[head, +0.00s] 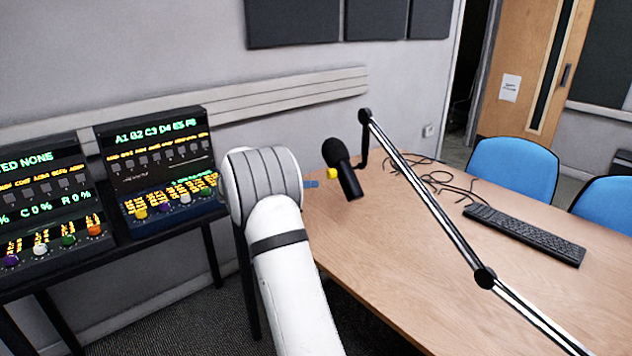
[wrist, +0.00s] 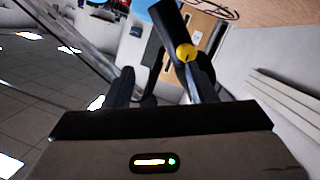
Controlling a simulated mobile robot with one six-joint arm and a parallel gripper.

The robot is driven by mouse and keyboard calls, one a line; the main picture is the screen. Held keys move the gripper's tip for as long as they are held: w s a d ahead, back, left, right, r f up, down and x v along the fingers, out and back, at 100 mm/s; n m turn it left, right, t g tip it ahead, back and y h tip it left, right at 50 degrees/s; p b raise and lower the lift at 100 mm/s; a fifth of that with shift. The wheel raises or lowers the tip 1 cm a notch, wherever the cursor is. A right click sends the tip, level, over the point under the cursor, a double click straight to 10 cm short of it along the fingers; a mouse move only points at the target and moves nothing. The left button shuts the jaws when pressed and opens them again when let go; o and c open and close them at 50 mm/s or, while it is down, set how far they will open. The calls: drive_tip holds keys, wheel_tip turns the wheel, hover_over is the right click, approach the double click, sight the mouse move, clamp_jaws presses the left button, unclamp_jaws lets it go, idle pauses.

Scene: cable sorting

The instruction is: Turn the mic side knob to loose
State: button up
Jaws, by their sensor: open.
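The black microphone (head: 342,167) hangs tilted over the near left part of the table, with a yellow side knob (head: 333,174) on its left side. In the wrist view the microphone (wrist: 165,22) is at the top and the yellow knob (wrist: 185,52) faces me. My gripper (wrist: 160,80) is open, its two dark fingers apart with nothing held between them. The knob lies beyond the fingertips, nearer the right finger; I cannot tell whether they touch. In the head view my white arm hides most of the gripper; a bluish tip shows left of the knob.
A jointed boom arm (head: 425,200) crosses the wooden table (head: 400,290) from the right. Loose cables (head: 445,182) and a black keyboard (head: 525,234) lie on the table. Two lit control panels (head: 155,165) stand at left. Blue chairs (head: 513,168) stand behind the table.

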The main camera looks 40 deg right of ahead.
sight(329, 174)
drive_tip(key=w+d+h, duration=0.1)
drive_tip(key=d, duration=0.2)
drive_tip(key=w+d+f+m+p, duration=0.1)
drive_tip(key=w+d, duration=0.1)
drive_tip(key=d, duration=0.2)
drive_tip(key=w+d+f+m+h, duration=0.1)
drive_tip(key=d, duration=0.2)
drive_tip(key=shift+w+d+f+h, duration=0.2)
drive_tip(key=shift+d+h, duration=0.1)
drive_tip(key=shift+d, duration=0.1)
drive_tip(key=shift+c, duration=0.3)
